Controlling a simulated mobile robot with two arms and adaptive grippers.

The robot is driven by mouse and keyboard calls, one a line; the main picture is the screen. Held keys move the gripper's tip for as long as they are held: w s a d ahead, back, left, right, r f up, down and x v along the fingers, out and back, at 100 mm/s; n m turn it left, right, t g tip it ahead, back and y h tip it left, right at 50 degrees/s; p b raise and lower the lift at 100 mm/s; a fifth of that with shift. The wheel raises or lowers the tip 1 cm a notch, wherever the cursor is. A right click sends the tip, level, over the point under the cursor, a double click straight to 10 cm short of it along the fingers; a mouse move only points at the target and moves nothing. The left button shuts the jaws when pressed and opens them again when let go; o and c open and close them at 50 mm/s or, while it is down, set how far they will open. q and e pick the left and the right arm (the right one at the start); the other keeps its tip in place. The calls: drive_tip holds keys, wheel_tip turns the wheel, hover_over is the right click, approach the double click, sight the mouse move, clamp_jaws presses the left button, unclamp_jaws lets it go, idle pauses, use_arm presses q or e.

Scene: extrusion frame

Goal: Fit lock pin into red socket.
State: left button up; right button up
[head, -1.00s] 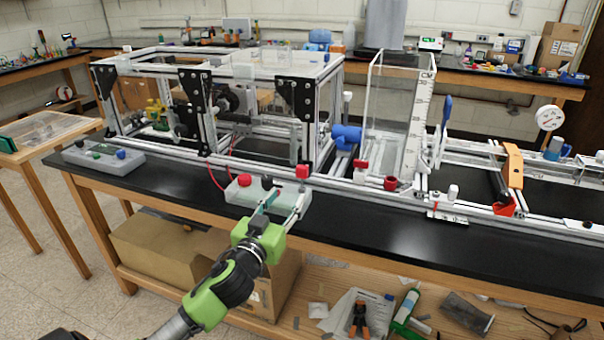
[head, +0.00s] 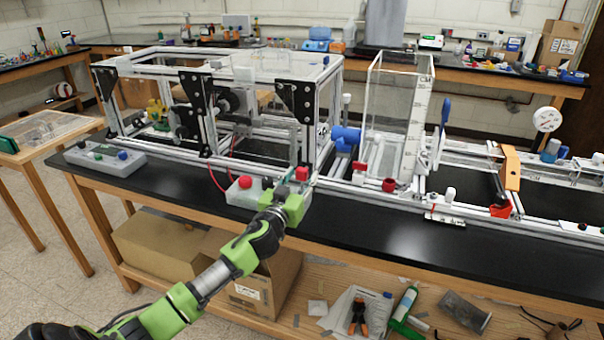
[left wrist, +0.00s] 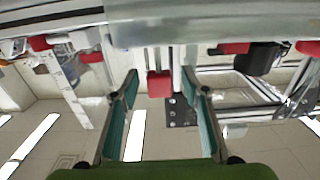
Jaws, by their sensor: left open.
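A red square block (head: 302,172), which looks like the head of the lock pin, stands at the front rail near the clear tank. No shaft can be made out. My left gripper (head: 298,181) is open just in front of it. In the left wrist view the red block (left wrist: 159,84) shows between the two teal finger pads, near the fingertips, with gaps on both sides. A red cup-like piece (head: 389,184), likely the red socket, is on the rail to the right, below the tank. My right gripper is not in view.
A grey control box with a red button (head: 245,182) sits just left of my left gripper. The clear tank (head: 395,120) stands behind the rail. A white knob (head: 450,194) is further right. The black benchtop (head: 370,228) in front of the rail is clear.

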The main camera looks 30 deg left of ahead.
use_arm(q)
drive_tip(key=shift+w+a, duration=0.1)
drive_tip(key=shift+w, duration=0.45)
clamp_jaws()
